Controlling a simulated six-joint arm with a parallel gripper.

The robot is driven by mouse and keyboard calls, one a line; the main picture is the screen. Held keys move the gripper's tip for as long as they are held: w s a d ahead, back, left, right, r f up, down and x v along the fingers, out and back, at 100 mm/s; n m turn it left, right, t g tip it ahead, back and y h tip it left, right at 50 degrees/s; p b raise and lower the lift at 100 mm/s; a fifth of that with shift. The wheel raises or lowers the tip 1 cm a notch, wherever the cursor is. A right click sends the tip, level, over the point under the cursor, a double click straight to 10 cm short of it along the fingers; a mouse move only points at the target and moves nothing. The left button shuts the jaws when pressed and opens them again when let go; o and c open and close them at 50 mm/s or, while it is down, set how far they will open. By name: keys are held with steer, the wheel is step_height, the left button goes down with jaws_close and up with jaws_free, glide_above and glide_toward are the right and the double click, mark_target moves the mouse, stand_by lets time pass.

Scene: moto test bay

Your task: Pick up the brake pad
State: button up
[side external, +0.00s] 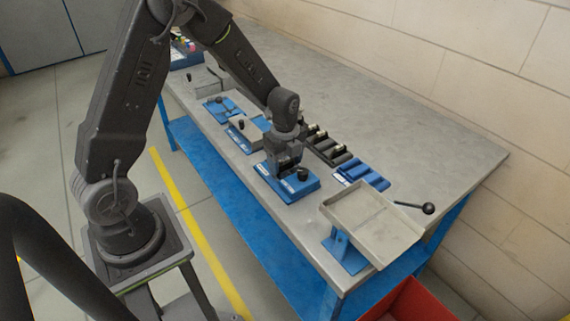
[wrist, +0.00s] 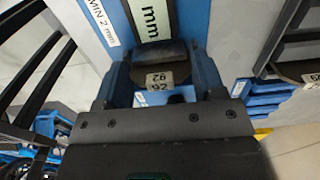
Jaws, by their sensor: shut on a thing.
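My gripper (wrist: 162,82) is shut on the brake pad (wrist: 160,54), a dark block between its two blue-edged fingers in the wrist view. A pale tag with printed numbers shows on or just below the pad. In the side view my gripper (side external: 284,172) is low over a blue fixture (side external: 288,190) near the table's front edge. The pad cannot be made out there, and I cannot tell whether it touches the fixture. The fixture's blue surface (wrist: 116,50) and a "MIN 2 mm" label show in the wrist view.
A black knob (side external: 302,174) stands on the fixture beside my gripper. Black racks (side external: 325,147) and blue racks (side external: 362,174) lie behind. A grey tray (side external: 345,208) on a blue stand and a black lever (side external: 428,208) are at right. More blue fixtures (side external: 222,107) stand left. The table's back right is clear.

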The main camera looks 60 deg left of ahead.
steer(key=shift+r, duration=0.15)
steer(key=shift+r, duration=0.3)
steer(key=r, duration=0.3)
steer(key=shift+a+r, duration=0.2)
steer(key=shift+r, duration=0.15)
steer(key=s+a+r, duration=0.6)
steer(key=a, duration=0.3)
steer(key=w+d, duration=0.7)
steer(key=w, duration=0.6)
steer(key=w+d+f, duration=0.4)
steer(key=w+d, duration=0.5)
steer(key=d, duration=0.3)
steer(key=shift+f, duration=2.4)
steer(key=shift+f, duration=0.9)
